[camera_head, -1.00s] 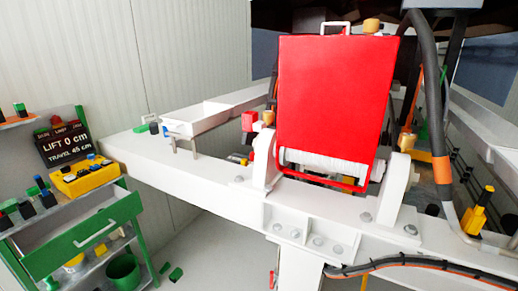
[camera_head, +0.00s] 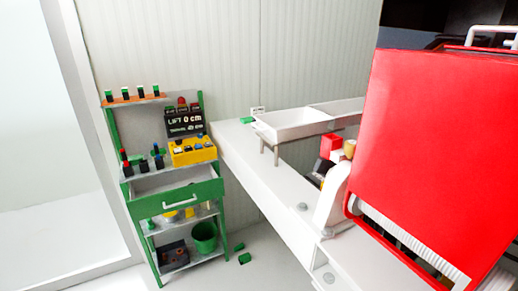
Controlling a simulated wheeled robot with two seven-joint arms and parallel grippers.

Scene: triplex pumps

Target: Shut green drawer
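The green drawer (camera_head: 178,199) is in a green-framed shelf unit at the left of the head view. It is pulled out: its green front with a white bar handle (camera_head: 181,202) stands forward, and its grey inside shows from above. The drawer looks empty. Neither of my grippers is in view.
A yellow button box (camera_head: 193,150) and a black lift display (camera_head: 186,122) sit above the drawer. A green bucket (camera_head: 204,237) stands on the lowest shelf. A white beam (camera_head: 262,190) and a large red block (camera_head: 437,150) fill the right. Green pieces (camera_head: 244,258) lie on the floor.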

